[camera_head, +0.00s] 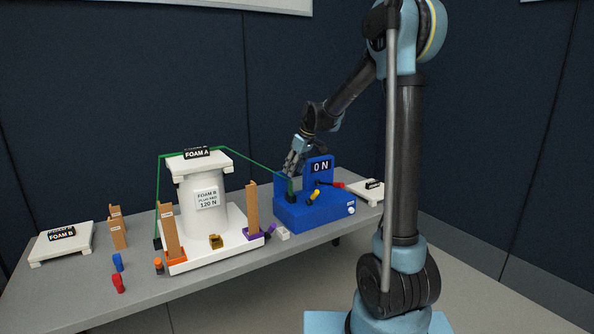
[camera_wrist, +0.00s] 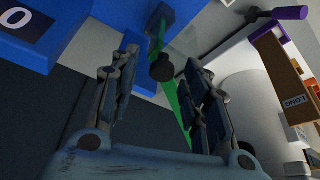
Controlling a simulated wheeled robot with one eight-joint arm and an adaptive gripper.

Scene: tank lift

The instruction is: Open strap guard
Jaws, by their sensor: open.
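A green strap (camera_head: 249,164) runs from over the foam-topped white tank (camera_head: 205,205) down to the blue box (camera_head: 305,212) marked "0 N". No part is labelled as the strap guard, so I cannot tell which part it is. A red-ended lever (camera_head: 330,184) and a yellow-ended lever (camera_head: 313,197) sit on the blue box. My gripper (camera_head: 293,164) is open above the box's left side, close to the strap. In the wrist view, a dark round knob (camera_wrist: 162,68) and the green strap (camera_wrist: 184,112) show between the open fingers; contact is unclear.
Brown uprights (camera_head: 252,208) stand on the white tank base. A purple piece (camera_head: 270,230) lies near the box's left front. A FOAM B platform (camera_head: 64,240) stands at the table's left, and another platform (camera_head: 366,192) stands right of the box.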

